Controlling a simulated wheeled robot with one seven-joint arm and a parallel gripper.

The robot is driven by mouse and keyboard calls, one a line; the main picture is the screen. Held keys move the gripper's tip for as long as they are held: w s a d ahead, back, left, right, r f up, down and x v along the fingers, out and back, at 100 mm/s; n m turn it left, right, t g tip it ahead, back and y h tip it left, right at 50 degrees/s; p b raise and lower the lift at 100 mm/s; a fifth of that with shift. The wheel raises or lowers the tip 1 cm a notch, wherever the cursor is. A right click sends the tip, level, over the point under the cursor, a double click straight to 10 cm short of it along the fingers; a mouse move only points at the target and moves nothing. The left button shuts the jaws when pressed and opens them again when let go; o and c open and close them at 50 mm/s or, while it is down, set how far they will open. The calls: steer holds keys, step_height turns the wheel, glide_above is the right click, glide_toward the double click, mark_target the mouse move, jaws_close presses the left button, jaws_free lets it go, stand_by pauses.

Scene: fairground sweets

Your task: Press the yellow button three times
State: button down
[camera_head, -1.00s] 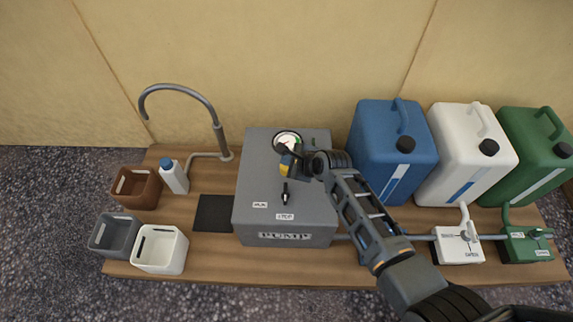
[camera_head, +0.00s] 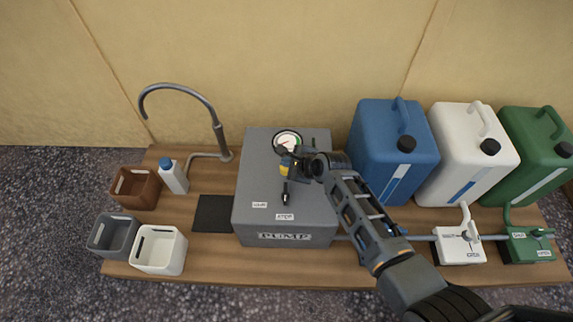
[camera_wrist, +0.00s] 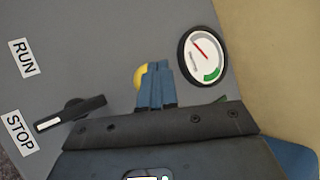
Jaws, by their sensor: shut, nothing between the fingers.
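The yellow button (camera_wrist: 139,77) is on the top of the grey pump box (camera_head: 250,160). In the wrist view it is partly hidden behind the blue fingertips of my gripper (camera_wrist: 158,82). My gripper is shut and empty, with its tips over the button; I cannot tell whether they touch it. In the head view, a bit of the yellow button (camera_head: 285,171) shows beside my gripper (camera_head: 291,173).
A black selector knob (camera_wrist: 70,113) points toward the STOP label (camera_wrist: 20,132), near the RUN label (camera_wrist: 22,58). A round gauge (camera_wrist: 203,53) is close on the right. Blue (camera_head: 385,140), white (camera_head: 455,150) and green (camera_head: 530,150) canisters stand to the right.

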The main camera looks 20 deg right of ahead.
steer(key=shift+f, duration=0.4)
stand_by(0.4)
steer(key=shift+r+p, duration=1.2)
steer(key=shift+r, duration=0.1)
steer(key=shift+f, duration=0.15)
steer(key=shift+f, duration=0.25)
steer(key=shift+s+f+b, duration=0.1)
steer(key=shift+f+b, duration=0.45)
steer(key=shift+f, duration=0.35)
stand_by(1.1)
steer(key=shift+r, duration=0.15)
steer(key=shift+r+p, duration=1.15)
steer(key=shift+p, duration=0.2)
